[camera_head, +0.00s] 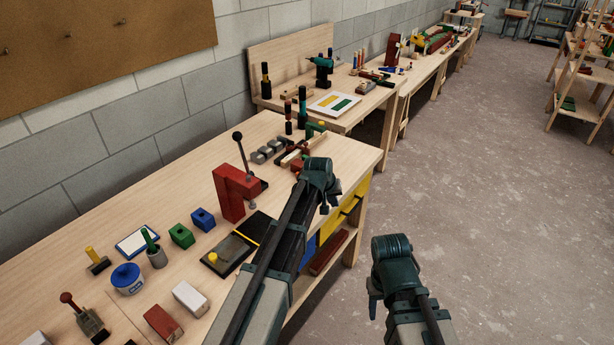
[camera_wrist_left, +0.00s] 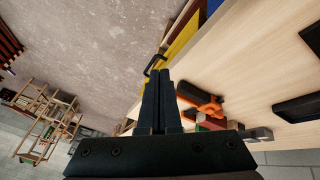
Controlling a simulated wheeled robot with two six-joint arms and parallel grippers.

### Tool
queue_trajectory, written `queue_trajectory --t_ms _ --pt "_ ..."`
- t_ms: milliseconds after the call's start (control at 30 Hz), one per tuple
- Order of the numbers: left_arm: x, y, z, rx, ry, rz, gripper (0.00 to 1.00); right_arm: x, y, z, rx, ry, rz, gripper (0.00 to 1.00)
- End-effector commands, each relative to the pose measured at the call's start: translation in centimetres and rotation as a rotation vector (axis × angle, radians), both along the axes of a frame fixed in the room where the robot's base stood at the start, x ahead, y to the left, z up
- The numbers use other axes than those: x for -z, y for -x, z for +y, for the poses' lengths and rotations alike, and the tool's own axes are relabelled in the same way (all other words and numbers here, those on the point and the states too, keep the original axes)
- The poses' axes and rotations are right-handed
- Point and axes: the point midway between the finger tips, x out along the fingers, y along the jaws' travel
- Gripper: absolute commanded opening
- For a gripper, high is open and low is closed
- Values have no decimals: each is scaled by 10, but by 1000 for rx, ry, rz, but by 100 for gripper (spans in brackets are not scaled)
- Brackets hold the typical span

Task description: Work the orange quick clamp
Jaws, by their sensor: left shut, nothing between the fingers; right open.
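In the left wrist view an orange tool with black parts, which looks like the quick clamp (camera_wrist_left: 203,98), lies on the pale wooden bench top (camera_wrist_left: 255,65). In the head view I cannot clearly make it out; my left wrist covers part of that bench end. My left gripper (camera_head: 326,207) is at the bench's right front edge. In the wrist view its two black fingers (camera_wrist_left: 159,76) are together and empty, left of the orange tool and apart from it. My right gripper (camera_head: 373,300) is open and empty over the floor, right of the bench.
A red arbor press (camera_head: 229,192) with a black lever stands on the bench. Several blocks lie nearby, including a green block (camera_head: 181,236) and a blue block (camera_head: 203,219). Yellow drawers (camera_head: 353,205) sit under the bench edge. The floor (camera_head: 480,190) to the right is clear.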

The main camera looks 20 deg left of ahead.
Motion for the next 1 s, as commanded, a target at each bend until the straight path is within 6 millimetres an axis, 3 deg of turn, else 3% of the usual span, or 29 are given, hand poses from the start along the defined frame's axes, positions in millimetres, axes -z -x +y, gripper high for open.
queue_trajectory --t_ms 33,100,200,333,567,1000 --pt "-13 -37 21 -57 29 -41 0 -8 0 0 0 0 0 50" --pt "-24 -68 44 -125 68 -94 0 -12 0 0 0 0 0 50" --pt "-38 -105 75 -207 115 -160 0 -16 0 0 0 0 0 50" --pt "-52 -136 108 -284 159 -222 0 -20 0 0 0 0 0 50" --pt "-62 -156 133 -342 191 -270 0 -23 0 0 0 0 0 50" --pt "-61 -155 133 -343 191 -271 0 -21 0 0 0 0 0 50"
